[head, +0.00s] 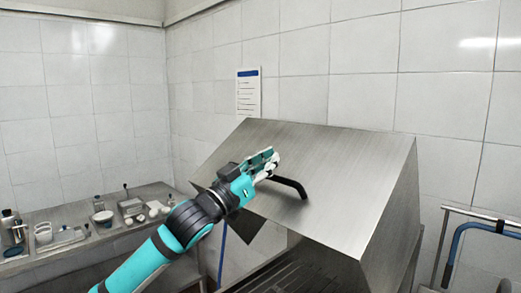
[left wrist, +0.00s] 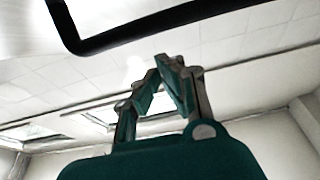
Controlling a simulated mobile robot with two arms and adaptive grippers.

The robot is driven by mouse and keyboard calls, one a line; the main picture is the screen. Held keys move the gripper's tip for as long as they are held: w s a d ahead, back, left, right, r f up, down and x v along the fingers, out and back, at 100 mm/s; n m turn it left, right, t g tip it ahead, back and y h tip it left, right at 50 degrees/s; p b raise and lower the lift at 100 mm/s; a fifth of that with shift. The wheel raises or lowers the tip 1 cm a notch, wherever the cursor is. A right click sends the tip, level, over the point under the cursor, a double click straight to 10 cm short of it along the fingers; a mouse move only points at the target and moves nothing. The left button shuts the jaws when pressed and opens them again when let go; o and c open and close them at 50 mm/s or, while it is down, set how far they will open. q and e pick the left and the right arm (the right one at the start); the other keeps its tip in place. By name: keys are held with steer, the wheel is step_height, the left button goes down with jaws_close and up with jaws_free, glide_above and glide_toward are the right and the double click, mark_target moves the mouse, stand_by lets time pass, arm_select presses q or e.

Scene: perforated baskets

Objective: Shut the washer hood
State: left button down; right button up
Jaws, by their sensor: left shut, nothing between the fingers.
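The washer hood (head: 325,165) is a brushed metal cover, tilted up and open above the dark ribbed washer bed (head: 300,274). A black bar handle (head: 291,186) is fixed on its sloping front. My left gripper (head: 272,158) is shut and empty in front of the hood, by the left end of the handle. Whether it touches the handle cannot be told in the head view. In the left wrist view the shut fingertips (left wrist: 168,62) are apart from the black handle (left wrist: 130,32), which crosses the top. My right gripper is not in view.
A metal counter (head: 150,191) with bottles, cups and small dishes runs along the left wall. A rail cart with a blue hose (head: 455,245) stands at the right. A notice sheet (head: 249,94) hangs on the tiled wall behind the hood.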

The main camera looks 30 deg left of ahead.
arm_select(q)
steer(key=shift+s+f, duration=0.1)
steer(key=shift+f, duration=0.6)
steer(key=shift+a+f, duration=0.1)
steer(key=shift+f, duration=0.1)
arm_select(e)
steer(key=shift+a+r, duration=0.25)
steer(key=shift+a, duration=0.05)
arm_select(q)
steer(key=shift+f, duration=0.1)
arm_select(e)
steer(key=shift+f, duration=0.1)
